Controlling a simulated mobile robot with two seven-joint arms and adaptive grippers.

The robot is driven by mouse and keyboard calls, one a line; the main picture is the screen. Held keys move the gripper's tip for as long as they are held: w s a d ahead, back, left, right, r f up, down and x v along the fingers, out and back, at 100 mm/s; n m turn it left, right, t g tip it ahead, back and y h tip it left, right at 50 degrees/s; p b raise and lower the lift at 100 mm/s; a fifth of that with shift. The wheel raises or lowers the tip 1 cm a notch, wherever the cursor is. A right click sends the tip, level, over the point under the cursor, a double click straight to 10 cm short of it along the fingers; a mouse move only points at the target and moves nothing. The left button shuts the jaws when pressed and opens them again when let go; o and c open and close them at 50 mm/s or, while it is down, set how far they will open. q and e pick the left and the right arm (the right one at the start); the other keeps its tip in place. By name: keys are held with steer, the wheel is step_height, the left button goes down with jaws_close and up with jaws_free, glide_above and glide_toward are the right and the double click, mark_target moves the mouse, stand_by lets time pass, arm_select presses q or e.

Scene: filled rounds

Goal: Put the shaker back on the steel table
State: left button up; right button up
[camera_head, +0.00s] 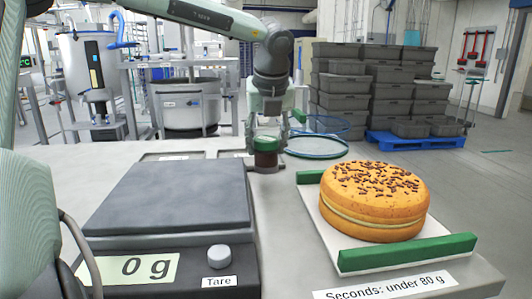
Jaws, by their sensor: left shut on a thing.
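My left gripper (266,140) reaches down from the top of the view and is shut on the shaker (265,159), a small round thing with a green upper part and a dark brown band. The fingers hide part of it. It is upright over the back of the grey steel table (283,215), just behind the scale's right back corner. I cannot tell whether its base touches the table. My right gripper is not in view.
A scale (170,195) reading 0 g stands at the left front. To the right, a round filled cake with dark sprinkles (375,195) sits on a white tray with green bars (408,252). A label (385,287) reads "Seconds: under 80 g". Grey crates (345,95) stand beyond.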

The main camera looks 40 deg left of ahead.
arm_select(q)
steer(key=shift+f, duration=1.35)
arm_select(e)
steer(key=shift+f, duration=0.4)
arm_select(q)
steer(key=shift+f, duration=0.1)
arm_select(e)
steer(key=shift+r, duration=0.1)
arm_select(q)
steer(key=o, duration=0.9)
steer(key=shift+o, duration=0.2)
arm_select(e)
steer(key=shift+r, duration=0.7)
